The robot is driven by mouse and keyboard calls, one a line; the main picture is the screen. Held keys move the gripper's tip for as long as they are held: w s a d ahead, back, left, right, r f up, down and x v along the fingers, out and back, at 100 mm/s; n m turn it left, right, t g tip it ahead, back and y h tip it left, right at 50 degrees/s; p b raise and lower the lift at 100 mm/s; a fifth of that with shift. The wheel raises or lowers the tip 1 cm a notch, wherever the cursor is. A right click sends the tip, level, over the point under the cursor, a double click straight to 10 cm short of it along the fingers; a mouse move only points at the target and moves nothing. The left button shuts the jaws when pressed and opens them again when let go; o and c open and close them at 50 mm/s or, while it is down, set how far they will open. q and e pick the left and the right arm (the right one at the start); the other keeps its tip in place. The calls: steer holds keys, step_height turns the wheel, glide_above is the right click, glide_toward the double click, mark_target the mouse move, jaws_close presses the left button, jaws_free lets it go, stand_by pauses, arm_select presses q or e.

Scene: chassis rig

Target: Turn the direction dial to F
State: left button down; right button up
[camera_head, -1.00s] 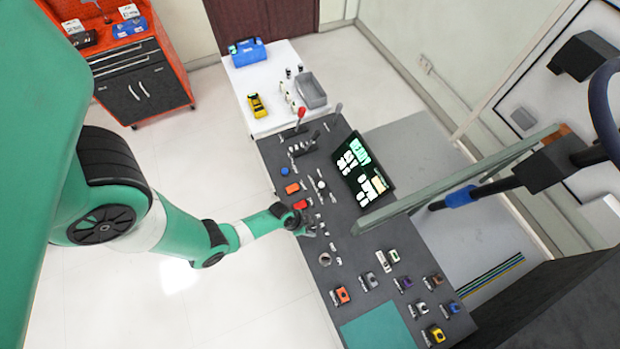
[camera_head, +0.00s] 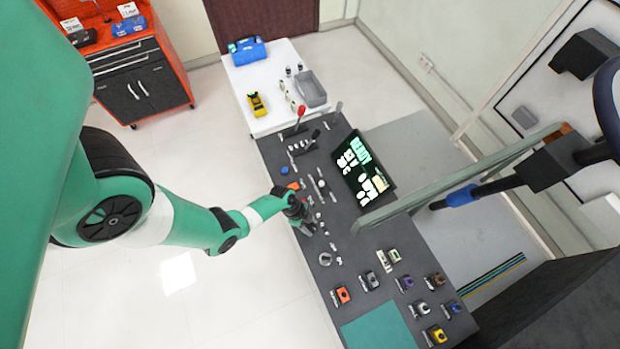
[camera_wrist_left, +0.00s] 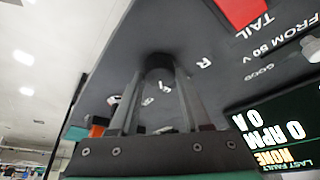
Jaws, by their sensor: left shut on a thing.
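The direction dial (camera_wrist_left: 160,68) is a dark round knob on the dark console (camera_wrist_left: 225,70); it shows between my fingertips in the left wrist view. White letters stand around it. An R is legible to its right; the marks beneath it are small and partly hidden by the fingers, so I cannot tell which letter it points to. My left gripper (camera_wrist_left: 160,82) is shut on the dial, one finger on each side. In the head view my left gripper (camera_head: 302,222) is over the console's left part and covers the dial.
A lit screen (camera_head: 362,172) stands on the console, right of the gripper. Levers (camera_head: 302,144) and an orange button (camera_head: 293,186) are farther back. Several coloured blocks (camera_head: 370,281) lie nearer the front. A frosted panel (camera_head: 440,190) rises at the right.

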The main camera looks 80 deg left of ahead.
stand_by(0.3)
arm_select(q)
steer(key=shift+c, duration=1.8)
jaws_free()
steer(key=p+v, duration=1.1)
steer(key=p, duration=0.1)
steer(key=shift+r, duration=0.35)
